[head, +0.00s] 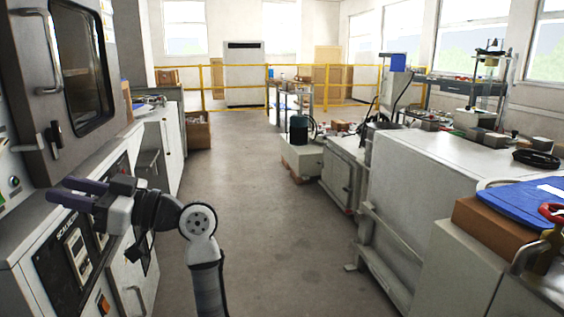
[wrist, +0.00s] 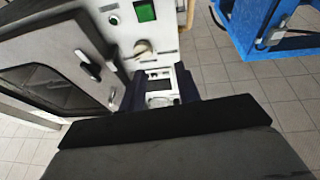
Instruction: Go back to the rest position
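My gripper (head: 60,190) is at the left in the head view, in front of the grey machine's control panel (head: 70,255). Its two dark fingers are apart with nothing between them. In the wrist view the fingers show left and right of a gap (wrist: 161,88), and the white panel is seen through it. The machine's windowed door (head: 85,65) is above the gripper in the head view and looks closed. The door handle (wrist: 88,66) shows in the wrist view, left of the fingers. I cannot tell the exact distance from gripper to panel.
Open grey floor (head: 265,220) runs down the middle. Yellow railings (head: 330,84) cross the back. A blue frame (wrist: 250,35) shows in the wrist view.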

